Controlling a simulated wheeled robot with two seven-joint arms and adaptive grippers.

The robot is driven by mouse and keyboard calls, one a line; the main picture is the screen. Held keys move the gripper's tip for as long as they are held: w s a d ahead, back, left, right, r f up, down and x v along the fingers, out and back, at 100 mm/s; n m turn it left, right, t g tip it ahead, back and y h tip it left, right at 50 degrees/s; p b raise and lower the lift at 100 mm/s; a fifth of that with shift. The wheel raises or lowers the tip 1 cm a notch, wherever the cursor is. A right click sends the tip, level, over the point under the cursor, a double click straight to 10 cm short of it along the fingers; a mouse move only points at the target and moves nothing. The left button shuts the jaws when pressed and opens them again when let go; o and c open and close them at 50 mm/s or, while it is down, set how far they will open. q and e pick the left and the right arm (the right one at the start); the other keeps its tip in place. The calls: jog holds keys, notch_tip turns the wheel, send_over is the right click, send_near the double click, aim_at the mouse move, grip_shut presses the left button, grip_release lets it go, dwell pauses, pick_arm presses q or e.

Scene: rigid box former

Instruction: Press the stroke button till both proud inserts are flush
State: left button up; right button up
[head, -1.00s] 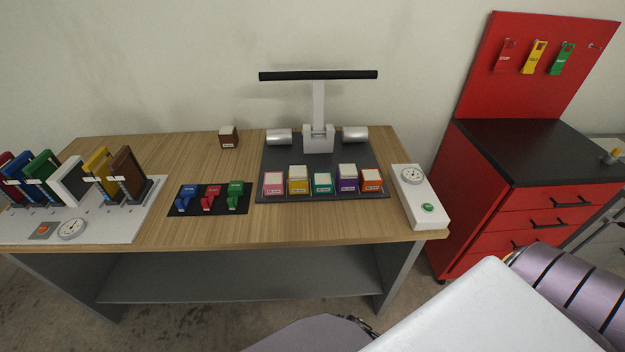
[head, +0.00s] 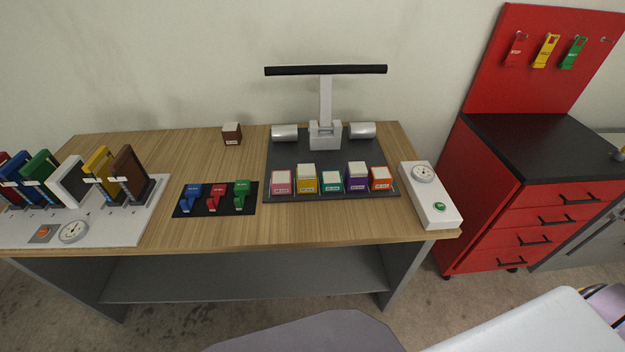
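The green stroke button (head: 439,208) is on the front part of a white control box (head: 430,195) at the bench's right end. A round gauge (head: 423,173) is behind it. A row of boxes with pale inserts stands on the dark press plate (head: 345,152): pink (head: 281,188), yellow (head: 305,184), teal (head: 330,186), purple (head: 356,183) and orange (head: 381,184). The inserts of the yellow and purple boxes stand higher than the others. Neither gripper is in view; only parts of my own body show at the bottom.
The press post (head: 326,100) carries a black bar, with silver cylinders (head: 285,132) beside its base. A brown box (head: 232,138) stands behind left. A black mat (head: 215,206) holds three coloured clamps. A white board (head: 118,232) with coloured panels is at left. A red cabinet (head: 520,215) is right.

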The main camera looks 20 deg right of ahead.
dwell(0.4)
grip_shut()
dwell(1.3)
